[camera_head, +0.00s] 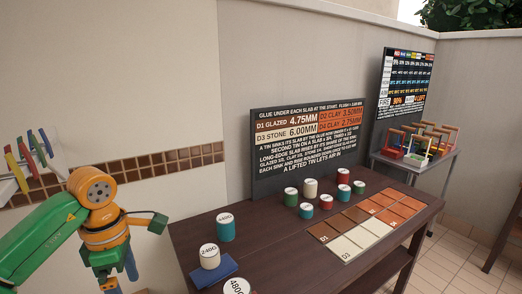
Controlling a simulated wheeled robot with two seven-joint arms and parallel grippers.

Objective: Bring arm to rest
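My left arm, green with orange joints, comes in from the left edge. My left gripper (121,274) hangs down at the bottom left, left of the dark table (190,236) and apart from it. Two blue finger-like parts show below the wrist, partly cut off by the bottom edge, so I cannot tell whether it is open or shut. My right arm and gripper are not in view.
The table holds several labelled tins, including a teal tin (226,229) and a white tin (209,258) by a blue block (214,271). Coloured slabs (360,235) lie at right. A dark board (300,150) stands behind. A side table (412,163) holds a coloured rack.

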